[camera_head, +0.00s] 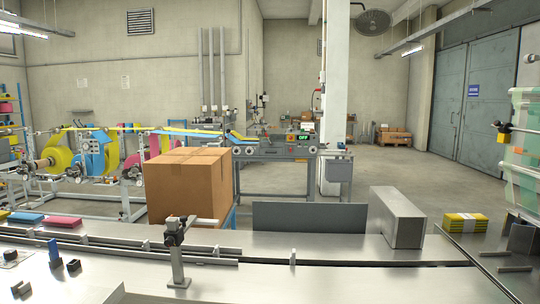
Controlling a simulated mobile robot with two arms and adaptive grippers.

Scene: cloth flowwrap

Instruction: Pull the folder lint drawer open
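The folder machine appears to be the long grey machine (270,150) in the middle distance, with a green "OFF" display (305,137) and yellow and blue cloth at its left end. A small grey box (340,169) hangs below its right end. I cannot tell whether this box is the lint drawer, and no drawer can be clearly made out as open or shut. Neither my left gripper nor my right gripper shows in this view.
A steel table (330,246) spans the front, with a metal block (396,217), a dark upright plate (309,217) and a yellow stack (464,222). A cardboard box (187,183) partly hides the machine's left side. Open floor (410,175) lies to the right.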

